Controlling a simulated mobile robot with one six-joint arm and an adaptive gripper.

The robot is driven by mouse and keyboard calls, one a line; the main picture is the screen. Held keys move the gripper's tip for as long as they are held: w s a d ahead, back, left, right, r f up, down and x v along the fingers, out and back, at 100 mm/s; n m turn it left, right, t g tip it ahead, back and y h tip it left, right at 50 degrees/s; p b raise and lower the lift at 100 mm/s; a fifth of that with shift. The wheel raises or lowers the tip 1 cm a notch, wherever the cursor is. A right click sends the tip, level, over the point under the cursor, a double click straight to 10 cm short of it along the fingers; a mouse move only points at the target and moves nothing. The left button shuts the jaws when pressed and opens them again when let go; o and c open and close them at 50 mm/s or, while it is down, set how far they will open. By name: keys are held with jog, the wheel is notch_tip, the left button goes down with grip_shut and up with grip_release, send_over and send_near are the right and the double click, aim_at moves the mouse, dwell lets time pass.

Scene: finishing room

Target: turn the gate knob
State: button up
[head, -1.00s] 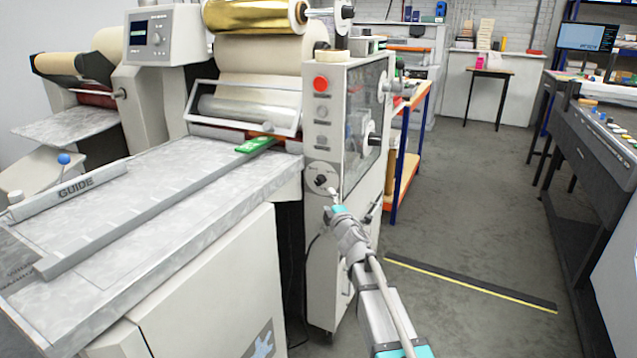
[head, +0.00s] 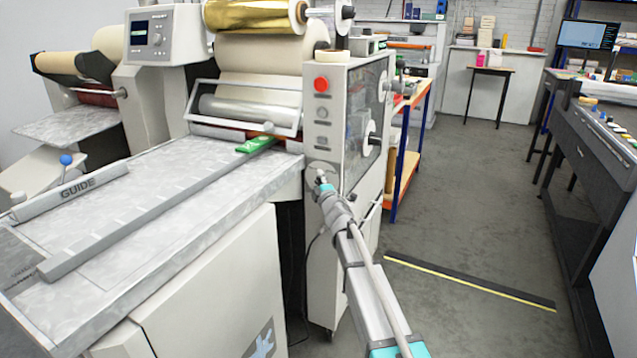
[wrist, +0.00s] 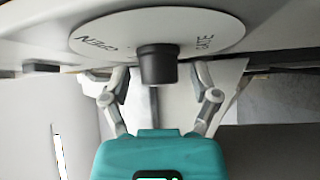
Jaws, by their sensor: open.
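The gate knob (wrist: 157,64) is a short black knob on a round pale dial plate (wrist: 215,30) marked "OPEN" and "GATE" in the wrist view. In the head view the dial plate (head: 316,168) shows low on the machine's front panel, with the knob mostly hidden by my gripper. My gripper (head: 322,178) is right at the dial. In the wrist view my gripper (wrist: 156,84) is open, one finger on each side of the knob. A gap shows between each finger and the knob, so it is not gripped.
A red button (head: 321,84) and grey buttons sit above the dial on the machine panel. The feed table (head: 120,240) with a guide bar lies to the left. Open floor (head: 450,210) is on the right, with a dark yellow-edged strip across it.

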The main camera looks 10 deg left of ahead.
grip_shut()
dwell(0.4)
